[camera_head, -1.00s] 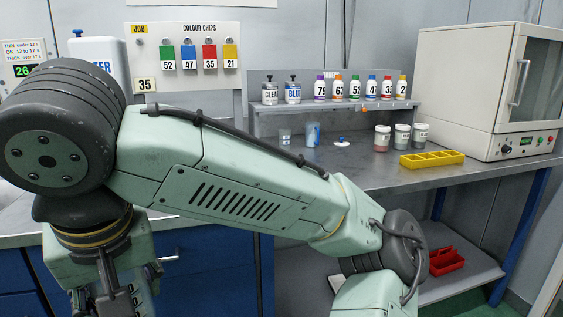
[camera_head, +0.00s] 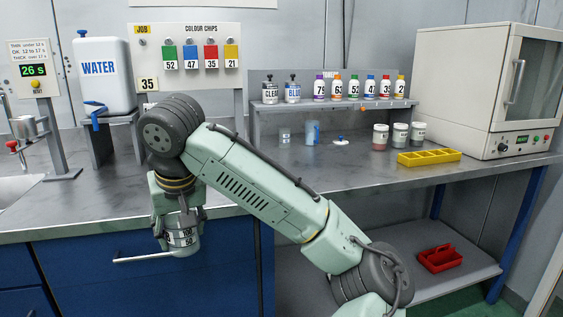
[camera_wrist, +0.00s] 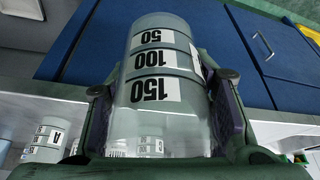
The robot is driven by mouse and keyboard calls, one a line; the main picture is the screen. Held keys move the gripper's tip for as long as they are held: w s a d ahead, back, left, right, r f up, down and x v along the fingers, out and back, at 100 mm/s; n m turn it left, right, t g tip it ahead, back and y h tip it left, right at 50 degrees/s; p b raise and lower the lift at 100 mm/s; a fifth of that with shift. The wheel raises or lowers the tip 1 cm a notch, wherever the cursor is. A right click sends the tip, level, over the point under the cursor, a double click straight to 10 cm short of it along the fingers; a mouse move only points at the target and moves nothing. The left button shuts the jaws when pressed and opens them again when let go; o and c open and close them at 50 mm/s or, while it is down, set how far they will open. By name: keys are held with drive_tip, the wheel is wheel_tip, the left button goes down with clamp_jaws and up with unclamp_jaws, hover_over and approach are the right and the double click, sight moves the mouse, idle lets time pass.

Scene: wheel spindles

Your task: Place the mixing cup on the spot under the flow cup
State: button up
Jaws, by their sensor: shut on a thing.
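The mixing cup (camera_head: 182,240) is a clear, graduated cup with white labels reading 50, 100 and 150. My gripper (camera_head: 180,222) is shut on it, in front of the bench's front edge over the blue cabinets. In the wrist view the cup (camera_wrist: 155,75) sits between both finger pads of my gripper (camera_wrist: 165,105). The flow cup (camera_head: 25,127) is a grey metal cup on a stand at the far left, well to the left of my gripper, with a red valve below it. I cannot make out a marked spot under it.
A timer post (camera_head: 50,110) reading 26 s stands beside the flow cup. A water tank (camera_head: 102,75) with a blue tap stands on a raised support. A sink (camera_head: 8,192) is at the left edge. The bench (camera_head: 95,200) between the stand and my arm is clear.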

drive_tip(key=w+d+f+m+h, duration=0.15)
drive_tip(key=w+d+f, duration=0.25)
drive_tip(key=f, duration=0.6)
drive_tip(key=w+d+f+m, duration=0.2)
drive_tip(key=w+d+f, duration=0.15)
drive_tip(key=f, duration=0.55)
drive_tip(key=w+d+f+m, duration=0.2)
drive_tip(key=w+d+f, duration=0.15)
drive_tip(key=f, duration=0.65)
drive_tip(key=s+d+f, duration=0.2)
drive_tip(key=s+f, duration=0.2)
drive_tip(key=f, duration=0.5)
drive_tip(key=s+d+f, duration=0.3)
drive_tip(key=s+f, duration=0.2)
drive_tip(key=f, duration=0.5)
drive_tip(key=s+d+f, duration=0.3)
drive_tip(key=s+f, duration=0.2)
drive_tip(key=f, duration=0.5)
drive_tip(key=shift+s+t+h, duration=0.2)
drive_tip(key=shift+t+h, duration=0.15)
drive_tip(key=shift+t, duration=0.05)
